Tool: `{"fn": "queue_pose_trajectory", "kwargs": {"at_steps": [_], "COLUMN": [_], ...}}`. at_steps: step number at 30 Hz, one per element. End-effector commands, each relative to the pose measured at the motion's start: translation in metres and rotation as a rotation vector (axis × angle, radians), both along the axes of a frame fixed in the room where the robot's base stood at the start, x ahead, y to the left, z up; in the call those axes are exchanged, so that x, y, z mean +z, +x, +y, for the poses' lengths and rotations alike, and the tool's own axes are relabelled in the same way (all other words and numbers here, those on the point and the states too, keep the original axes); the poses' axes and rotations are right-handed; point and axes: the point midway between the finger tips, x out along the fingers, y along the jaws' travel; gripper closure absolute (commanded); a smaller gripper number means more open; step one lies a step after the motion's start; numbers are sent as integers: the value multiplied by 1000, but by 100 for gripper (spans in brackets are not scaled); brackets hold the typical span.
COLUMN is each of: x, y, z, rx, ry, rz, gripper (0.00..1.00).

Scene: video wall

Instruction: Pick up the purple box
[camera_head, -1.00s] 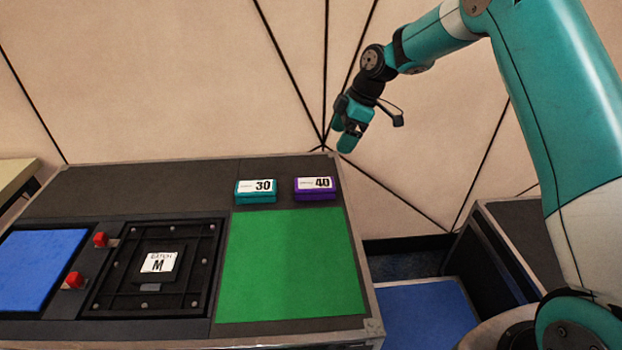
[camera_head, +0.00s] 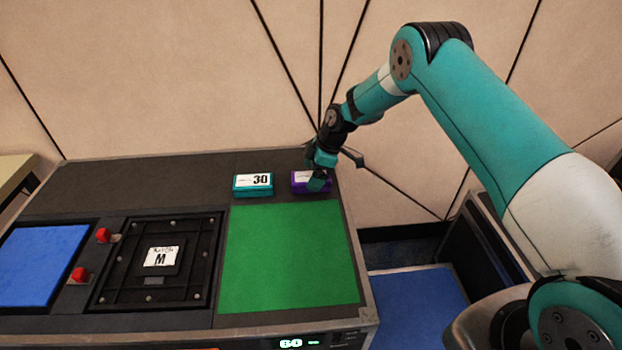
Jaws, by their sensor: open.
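The purple box (camera_head: 299,188) lies on the dark table top near its far right corner, behind the green mat. It has a white label on top, partly hidden by my gripper. My gripper (camera_head: 317,181) points down over the right part of the box and is open. The fingertips overlap the box in the picture; I cannot tell whether they touch it or sit around it.
A teal box (camera_head: 253,185) labelled 30 lies just left of the purple box. The green mat (camera_head: 290,258) is bare. A black frame (camera_head: 194,266) with a white M label, red knobs (camera_head: 80,274) and a blue mat (camera_head: 38,266) are at left. A wall stands behind the table.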

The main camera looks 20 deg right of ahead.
Motion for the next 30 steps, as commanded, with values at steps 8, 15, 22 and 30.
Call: {"fn": "queue_pose_trajectory", "kwargs": {"at_steps": [8, 15, 22, 30], "x": [-15, -16, -18, -20], "y": [1, 1, 1, 1], "z": [7, 7, 7, 7], "rx": [0, 0, 0, 0], "ry": [1, 1, 1, 1], "rz": [0, 0, 0, 0], "gripper": [8, 8, 8, 8]}}
